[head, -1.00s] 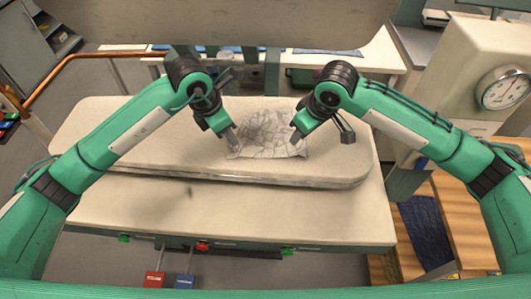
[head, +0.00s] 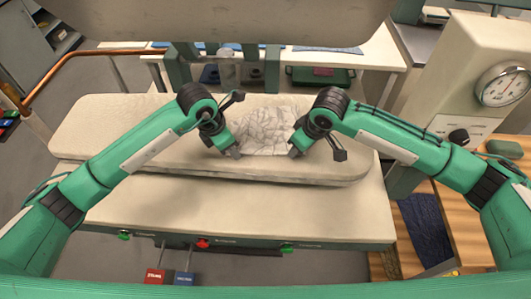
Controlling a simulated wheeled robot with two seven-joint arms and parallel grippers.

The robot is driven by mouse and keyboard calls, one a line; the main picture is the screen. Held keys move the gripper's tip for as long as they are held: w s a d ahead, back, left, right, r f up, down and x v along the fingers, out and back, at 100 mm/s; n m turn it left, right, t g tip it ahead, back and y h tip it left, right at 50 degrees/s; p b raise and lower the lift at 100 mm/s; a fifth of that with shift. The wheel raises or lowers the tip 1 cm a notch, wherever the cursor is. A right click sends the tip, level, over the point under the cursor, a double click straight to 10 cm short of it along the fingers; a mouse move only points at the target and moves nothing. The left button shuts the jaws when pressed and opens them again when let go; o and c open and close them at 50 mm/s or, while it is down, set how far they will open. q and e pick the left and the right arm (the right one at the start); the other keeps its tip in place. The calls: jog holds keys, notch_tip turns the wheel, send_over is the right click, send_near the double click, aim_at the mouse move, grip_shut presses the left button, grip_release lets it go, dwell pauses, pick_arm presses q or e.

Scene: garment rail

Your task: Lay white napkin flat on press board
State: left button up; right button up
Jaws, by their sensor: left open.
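The white napkin (head: 265,128) lies on the padded press board (head: 110,125), near its middle. It is spread out with creases all over. My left gripper (head: 235,152) is open at the napkin's near left corner. My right gripper (head: 294,152) is at the near right corner; its jaws are too small and turned away to tell their state. Whether either fingertip touches the cloth is not clear. The corners are partly hidden by the grippers.
The raised upper press plate (head: 220,18) hangs over the back of the board. A dial gauge (head: 503,86) stands at the right. Behind the board is a white table (head: 375,58) with folded cloth. The board's left end is clear.

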pick_arm(q)
jog(key=shift+f+b, duration=0.9)
jog(key=shift+f, duration=0.15)
pick_arm(e)
jog(key=shift+f, duration=1.05)
pick_arm(q)
jog(key=shift+f, duration=0.25)
jog(key=shift+c, duration=0.4)
pick_arm(e)
jog(key=shift+c, duration=0.4)
pick_arm(q)
grip_shut()
pick_arm(e)
grip_shut()
pick_arm(q)
jog(key=shift+r, duration=0.15)
pick_arm(e)
jog(key=shift+r, duration=0.1)
